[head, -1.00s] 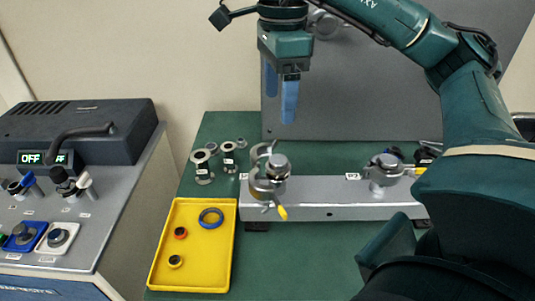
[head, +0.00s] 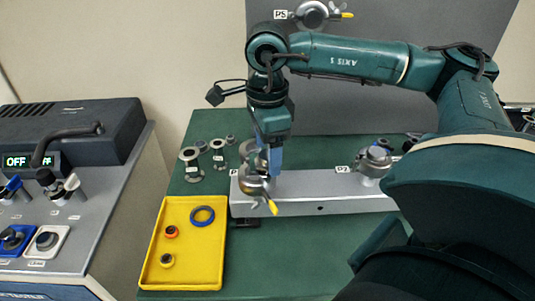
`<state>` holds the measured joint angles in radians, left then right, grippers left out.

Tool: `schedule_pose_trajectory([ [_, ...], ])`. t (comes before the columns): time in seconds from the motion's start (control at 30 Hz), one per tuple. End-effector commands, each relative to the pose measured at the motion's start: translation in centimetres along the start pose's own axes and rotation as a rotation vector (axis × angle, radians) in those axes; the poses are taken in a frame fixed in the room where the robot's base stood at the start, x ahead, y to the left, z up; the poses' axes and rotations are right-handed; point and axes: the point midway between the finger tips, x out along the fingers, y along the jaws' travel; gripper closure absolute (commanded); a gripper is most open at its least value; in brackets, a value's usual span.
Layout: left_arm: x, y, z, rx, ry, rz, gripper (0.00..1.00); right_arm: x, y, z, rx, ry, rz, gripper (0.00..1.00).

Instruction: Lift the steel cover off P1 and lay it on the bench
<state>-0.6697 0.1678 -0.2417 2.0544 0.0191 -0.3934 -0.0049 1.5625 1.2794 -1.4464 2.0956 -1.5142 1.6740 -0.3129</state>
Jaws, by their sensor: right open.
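P1 is at the left end of the grey rail (head: 320,200), its label mostly hidden. A steel clamp (head: 252,187) with a yellow-tipped lever (head: 272,207) hangs around the port there. The steel cover on P1 is largely hidden behind my right gripper. My right gripper (head: 273,160) points down over P1, its blue fingers at the height of the cover. It is open; I cannot tell whether the fingers are on both sides of the cover or touching it. My left gripper is not in view.
A yellow tray (head: 188,270) with blue, orange and yellow rings sits front left on the green bench (head: 270,262). Small steel flange pieces (head: 190,160) stand behind it. Another capped port (head: 373,163) is on the rail's right. Bare bench lies right of the tray.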

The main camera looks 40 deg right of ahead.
Motion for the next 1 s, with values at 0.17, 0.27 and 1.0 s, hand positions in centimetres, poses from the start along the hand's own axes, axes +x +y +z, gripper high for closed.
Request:
schedule_pose_trajectory([
  [0.17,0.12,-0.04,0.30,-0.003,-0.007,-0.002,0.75,0.27,0.00,0.01,0.000,-0.002,-0.001,0.29],
  [0.27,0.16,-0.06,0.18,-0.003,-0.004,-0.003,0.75,0.25,0.00,0.01,0.000,-0.001,0.000,0.31],
  [1.0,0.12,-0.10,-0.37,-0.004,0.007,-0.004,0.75,0.19,-0.02,0.03,0.000,-0.002,-0.001,0.78],
])
